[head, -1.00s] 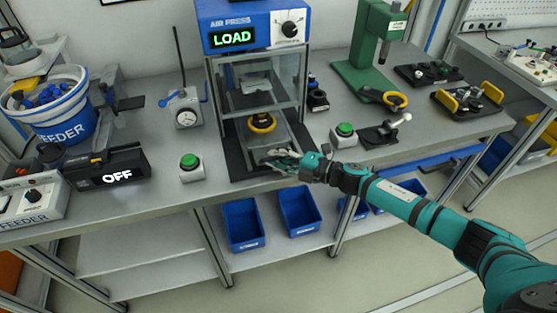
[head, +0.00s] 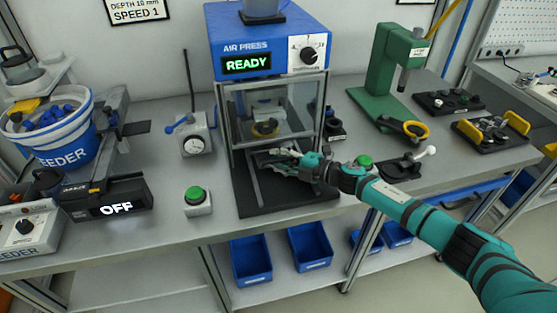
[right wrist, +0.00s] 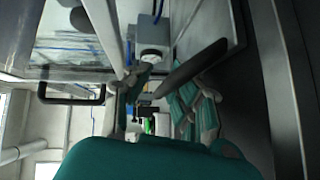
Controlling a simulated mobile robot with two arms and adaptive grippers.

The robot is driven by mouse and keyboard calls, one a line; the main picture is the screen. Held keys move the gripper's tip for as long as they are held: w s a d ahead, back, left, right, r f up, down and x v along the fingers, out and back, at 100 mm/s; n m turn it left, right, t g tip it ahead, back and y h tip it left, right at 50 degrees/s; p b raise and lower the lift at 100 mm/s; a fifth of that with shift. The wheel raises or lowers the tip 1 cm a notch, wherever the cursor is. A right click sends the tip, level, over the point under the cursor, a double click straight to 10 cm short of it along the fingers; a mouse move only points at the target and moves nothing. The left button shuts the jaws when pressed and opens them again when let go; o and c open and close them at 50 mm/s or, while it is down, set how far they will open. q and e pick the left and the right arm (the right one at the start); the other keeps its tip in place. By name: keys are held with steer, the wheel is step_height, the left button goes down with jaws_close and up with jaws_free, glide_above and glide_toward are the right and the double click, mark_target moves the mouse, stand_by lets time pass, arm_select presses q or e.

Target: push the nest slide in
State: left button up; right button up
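The air press (head: 268,45) stands at the back middle of the bench, and its green display reads READY. The nest slide, marked by its yellow ring (head: 265,127), sits inside the press, behind the clear guard. My right gripper (head: 272,161) is low in front of the press, over its dark base plate (head: 285,197). Its fingers point left and back, below the yellow ring. Nothing is clearly held in it, and I cannot tell how far its fingers are apart. My left gripper is out of view.
A green button box (head: 198,201) stands left of the press and another green button (head: 364,161) right of it, close to my right arm. A dial gauge (head: 197,138) and the feeder bowl (head: 58,135) are further left. A green hand press (head: 388,60) stands at the right.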

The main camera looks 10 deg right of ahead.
steer(key=shift+s+f, duration=0.1)
steer(key=shift+f, duration=0.05)
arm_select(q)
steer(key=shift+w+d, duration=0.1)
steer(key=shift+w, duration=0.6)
arm_select(e)
steer(key=v, duration=1.2)
